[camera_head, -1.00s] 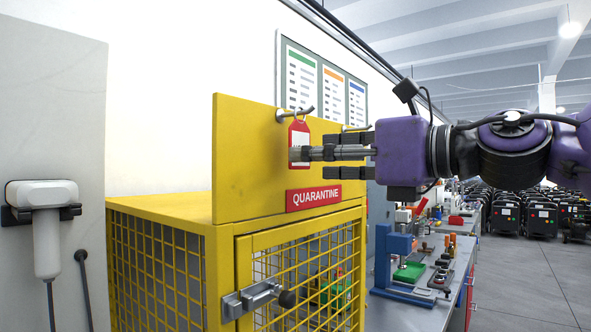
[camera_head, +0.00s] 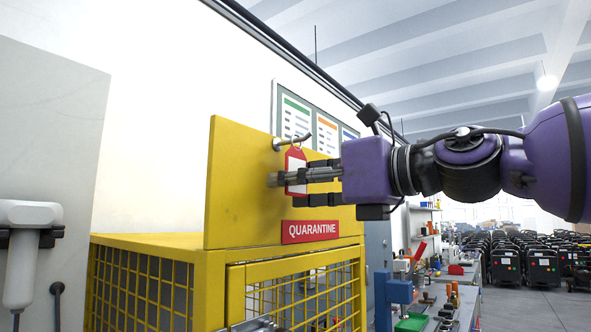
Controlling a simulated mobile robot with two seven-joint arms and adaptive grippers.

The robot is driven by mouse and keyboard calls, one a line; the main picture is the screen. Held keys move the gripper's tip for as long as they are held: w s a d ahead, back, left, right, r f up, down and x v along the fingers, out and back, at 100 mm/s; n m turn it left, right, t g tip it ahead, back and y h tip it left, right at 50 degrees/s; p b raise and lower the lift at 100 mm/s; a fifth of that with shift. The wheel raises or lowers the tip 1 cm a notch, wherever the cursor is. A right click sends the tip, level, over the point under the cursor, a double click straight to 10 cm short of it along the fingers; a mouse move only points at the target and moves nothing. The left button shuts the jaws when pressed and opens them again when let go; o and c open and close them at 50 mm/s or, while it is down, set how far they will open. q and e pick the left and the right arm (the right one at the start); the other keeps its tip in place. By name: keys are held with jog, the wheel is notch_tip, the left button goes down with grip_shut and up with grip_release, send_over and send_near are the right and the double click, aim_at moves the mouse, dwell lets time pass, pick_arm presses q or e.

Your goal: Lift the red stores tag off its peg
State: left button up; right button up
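The red stores tag (camera_head: 296,160) hangs upright by its ring from a metal peg (camera_head: 279,143) on the yellow panel. Its lower part shows white. My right gripper (camera_head: 290,179) comes in from the right at the tag's lower half. Its fingers overlap the tag, and a fingertip shows past the tag's left edge. The fingers line up closely in this view, so I cannot tell whether they grip the tag or stand open around it. The ring is still at the peg. My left gripper is out of view.
The yellow panel (camera_head: 238,185) stands above a yellow mesh cage (camera_head: 135,290) with a red QUARANTINE sign (camera_head: 310,231). A notice board (camera_head: 277,95) is on the wall behind. A white handheld device (camera_head: 25,255) hangs at the left. A workbench with tools lies beyond at the right.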

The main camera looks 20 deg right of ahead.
jog(key=c, duration=0.4)
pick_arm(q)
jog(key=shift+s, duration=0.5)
pick_arm(e)
jog(key=shift+o, duration=0.2)
jog(key=shift+r, duration=0.2)
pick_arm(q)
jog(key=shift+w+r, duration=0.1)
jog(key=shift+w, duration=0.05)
pick_arm(e)
jog(key=shift+r, duration=0.3)
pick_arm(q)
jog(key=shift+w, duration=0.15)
